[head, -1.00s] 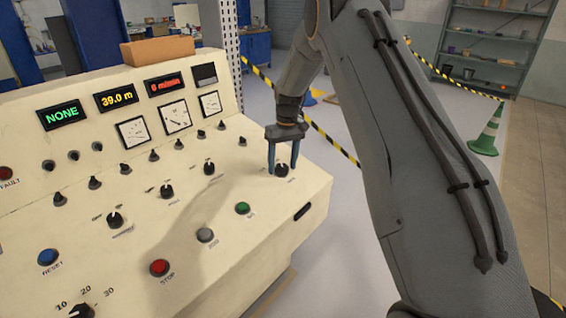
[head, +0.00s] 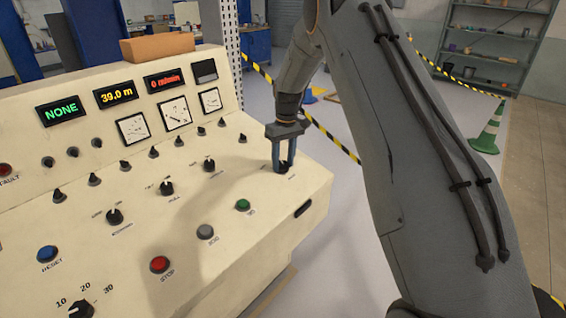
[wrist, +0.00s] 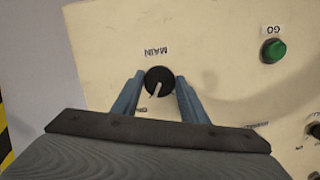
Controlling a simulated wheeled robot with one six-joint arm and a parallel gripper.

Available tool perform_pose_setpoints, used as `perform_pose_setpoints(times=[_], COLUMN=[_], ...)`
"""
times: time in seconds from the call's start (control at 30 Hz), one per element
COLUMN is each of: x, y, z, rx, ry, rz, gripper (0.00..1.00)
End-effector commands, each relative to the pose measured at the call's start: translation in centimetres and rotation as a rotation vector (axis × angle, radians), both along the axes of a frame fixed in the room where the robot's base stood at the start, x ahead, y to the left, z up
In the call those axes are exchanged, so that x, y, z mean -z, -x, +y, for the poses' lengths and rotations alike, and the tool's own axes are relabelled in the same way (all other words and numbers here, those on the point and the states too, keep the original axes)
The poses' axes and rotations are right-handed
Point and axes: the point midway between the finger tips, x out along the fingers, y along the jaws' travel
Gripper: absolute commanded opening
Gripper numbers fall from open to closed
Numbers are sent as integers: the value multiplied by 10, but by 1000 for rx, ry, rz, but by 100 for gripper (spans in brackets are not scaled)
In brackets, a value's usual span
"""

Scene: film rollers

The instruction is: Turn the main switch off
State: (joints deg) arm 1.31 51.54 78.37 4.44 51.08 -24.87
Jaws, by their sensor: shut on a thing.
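The main switch is a black round knob (wrist: 158,82) with a pale pointer line, beside the upside-down word MAIN in the wrist view. In the head view the knob (head: 282,169) is at the right end of the cream control panel (head: 130,245), mostly hidden by the fingers. My gripper (head: 284,163) points down at it, one blue finger on each side. In the wrist view my gripper (wrist: 157,88) is shut on the knob. The pointer line slants, its lower end toward the lower left; the small position label there is partly hidden.
A green GO button (wrist: 274,50) sits near the knob. Other knobs, a red STOP button (head: 159,265), a grey button (head: 205,232) and a blue RESET button (head: 47,254) spread across the panel. The displays read NONE, 39.0 m and 0. A brown block (head: 157,47) lies on top.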

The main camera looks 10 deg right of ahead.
Motion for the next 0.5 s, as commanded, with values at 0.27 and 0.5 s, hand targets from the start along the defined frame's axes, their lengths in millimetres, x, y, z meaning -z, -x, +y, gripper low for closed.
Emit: perform_pose_setpoints(times=[0.27, 0.5], x=[0, 0], y=[0, 0], z=[1, 1], rx=[-226, -449], ry=[43, 86], rz=[-31, -62], gripper=[17, 17])
